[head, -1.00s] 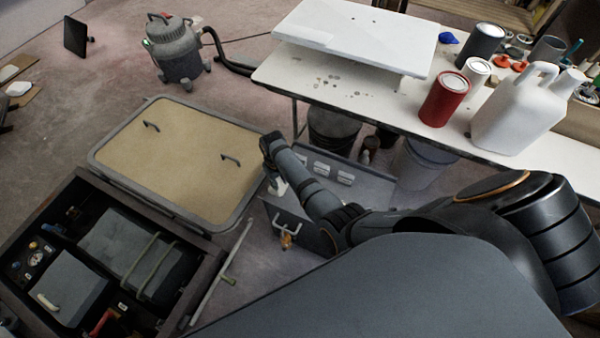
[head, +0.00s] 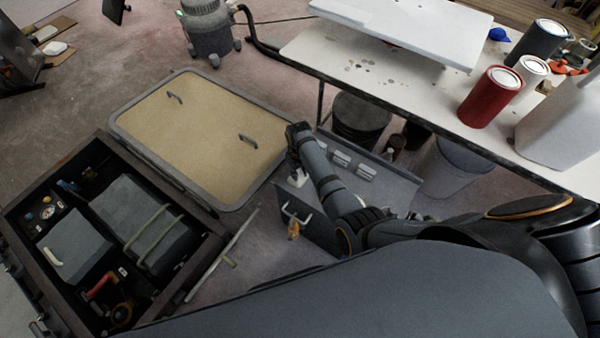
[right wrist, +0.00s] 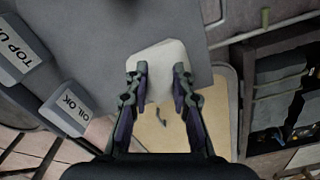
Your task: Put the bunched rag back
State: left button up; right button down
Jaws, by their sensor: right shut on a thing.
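My right gripper (head: 298,165) points down in the head view, above the far left end of a grey surface (head: 392,188). It is shut on a pale, whitish bunched rag (head: 297,180), mostly hidden by the wrist in the head view. In the right wrist view the rag (right wrist: 165,62) sits between the two fingertips (right wrist: 159,80) and sticks out beyond them, over the edge of the grey surface (right wrist: 140,20). I cannot tell whether the rag touches that surface. My left gripper is not in view.
Labelled blocks (head: 341,158) stand on the grey surface; "OIL OK" (right wrist: 65,108) is readable. A tan panel with handles (head: 195,130) lies left. An open dark frame (head: 165,285) holds equipment. The white table (head: 340,70) carries a red can (head: 490,97) and a white jug (head: 565,120).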

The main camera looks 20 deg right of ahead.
aim_at(300, 171)
jog(key=c, duration=1.1)
grip_release()
jog(key=shift+c, duration=0.2)
notch_tip(300, 171, up, 12)
jog(key=p, duration=0.3)
jog(key=shift+r, duration=0.15)
